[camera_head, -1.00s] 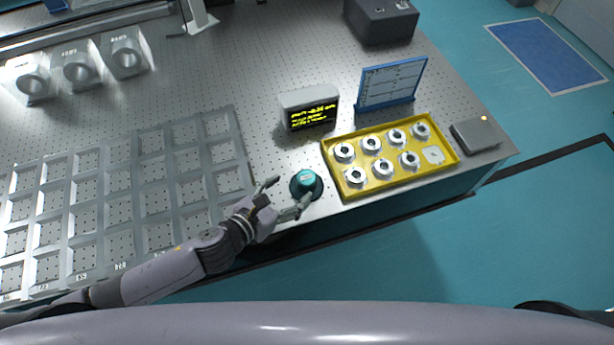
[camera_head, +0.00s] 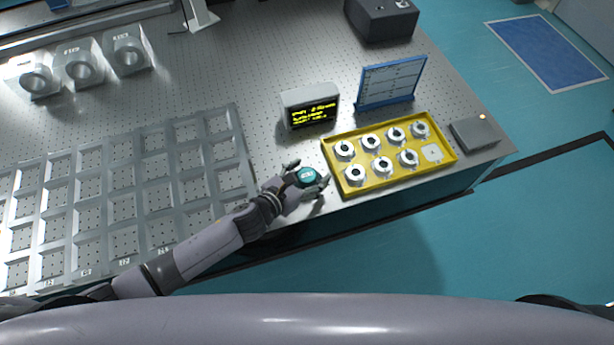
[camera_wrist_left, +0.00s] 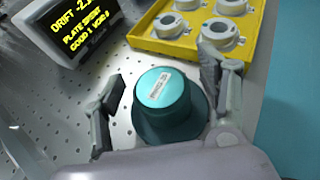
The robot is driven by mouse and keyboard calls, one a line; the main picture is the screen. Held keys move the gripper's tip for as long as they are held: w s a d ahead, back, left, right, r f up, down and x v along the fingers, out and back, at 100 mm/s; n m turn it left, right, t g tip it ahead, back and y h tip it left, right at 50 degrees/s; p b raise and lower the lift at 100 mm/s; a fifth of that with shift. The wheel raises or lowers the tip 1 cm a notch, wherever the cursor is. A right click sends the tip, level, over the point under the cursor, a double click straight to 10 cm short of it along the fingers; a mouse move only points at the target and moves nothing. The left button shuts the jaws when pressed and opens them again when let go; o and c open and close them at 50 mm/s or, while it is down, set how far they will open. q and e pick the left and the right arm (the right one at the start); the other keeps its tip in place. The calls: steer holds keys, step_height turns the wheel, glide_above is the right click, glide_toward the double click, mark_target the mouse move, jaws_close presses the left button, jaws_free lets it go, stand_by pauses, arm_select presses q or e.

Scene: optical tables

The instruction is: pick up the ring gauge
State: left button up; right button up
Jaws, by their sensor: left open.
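A teal round piece (camera_head: 307,175) with a pale label on top and a wider dark teal foot stands upright on the table near its front edge. It is large in the left wrist view (camera_wrist_left: 165,95). My left gripper (camera_head: 309,174) is open, with one finger on each side of this piece; in the left wrist view a gap shows at the left finger, and contact at the right finger cannot be told. Several whitish rings with dark centres (camera_head: 383,166) sit in a yellow tray (camera_head: 402,184) to the right. I cannot tell from looks alone which is the ring gauge. My right gripper is not in view.
A small display box (camera_head: 310,107) stands behind the teal piece, with a blue-framed board (camera_head: 391,82) beside it. A grey compartment rack (camera_head: 240,150) lies to the left. A flat grey box (camera_head: 475,133) is right of the tray. Bare table lies behind the display.

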arm_select(q)
steer(key=c, duration=1.3)
steer(key=shift+c, duration=1.3)
steer(key=shift+r, duration=0.1)
